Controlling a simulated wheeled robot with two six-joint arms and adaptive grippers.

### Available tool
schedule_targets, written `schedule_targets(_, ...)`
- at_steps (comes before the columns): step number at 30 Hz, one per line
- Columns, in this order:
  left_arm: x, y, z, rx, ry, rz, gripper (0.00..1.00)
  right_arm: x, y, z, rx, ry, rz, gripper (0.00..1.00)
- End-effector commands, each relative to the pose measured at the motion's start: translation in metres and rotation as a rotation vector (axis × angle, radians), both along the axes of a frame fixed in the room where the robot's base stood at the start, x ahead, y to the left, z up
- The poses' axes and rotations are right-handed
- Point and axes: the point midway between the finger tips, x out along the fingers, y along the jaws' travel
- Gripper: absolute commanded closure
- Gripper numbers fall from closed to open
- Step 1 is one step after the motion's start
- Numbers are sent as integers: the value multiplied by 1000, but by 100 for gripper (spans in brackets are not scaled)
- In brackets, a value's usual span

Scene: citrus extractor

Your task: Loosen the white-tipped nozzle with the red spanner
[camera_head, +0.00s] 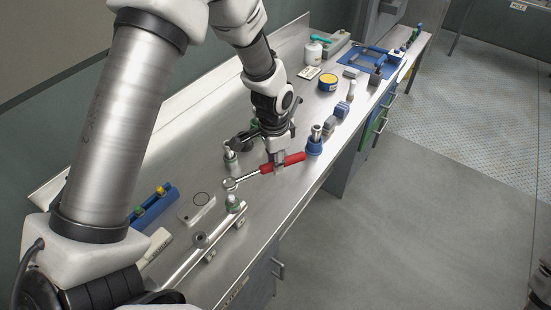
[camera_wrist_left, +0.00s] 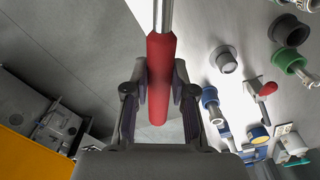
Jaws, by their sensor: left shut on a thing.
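My left gripper (camera_head: 278,161) is shut on the red handle of the spanner (camera_head: 295,159), above the bench near its front edge. The handle lies between the two fingers in the left wrist view (camera_wrist_left: 158,85). The spanner's metal shaft points left and ends in a ring head (camera_head: 230,184). Another pale-topped fitting (camera_head: 230,158) stands behind the ring. I cannot tell which fitting is the white-tipped nozzle. My right gripper is not in view.
A blue-based metal fitting (camera_head: 315,142) stands right of the handle. Grey-and-blue pieces (camera_head: 335,115), a yellow tin (camera_head: 328,82) and a blue tray (camera_head: 352,58) lie farther back. A blue holder (camera_head: 154,207) sits at left. The floor beyond the bench's front edge is clear.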

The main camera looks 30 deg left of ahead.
Motion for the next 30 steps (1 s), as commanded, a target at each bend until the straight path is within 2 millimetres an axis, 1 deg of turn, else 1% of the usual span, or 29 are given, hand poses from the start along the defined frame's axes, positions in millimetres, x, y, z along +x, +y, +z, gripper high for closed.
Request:
schedule_targets(2,0,0,3,1,-1,0,100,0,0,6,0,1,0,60)
schedule_targets(12,0,0,-36,1,-1,1,100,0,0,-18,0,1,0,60)
schedule_targets(16,0,0,-47,1,-1,1,100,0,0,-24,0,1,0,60)
schedule_targets(20,1,0,-52,0,-1,2,100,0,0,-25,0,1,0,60)
schedule_targets(30,1,0,-51,0,-1,2,100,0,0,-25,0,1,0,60)
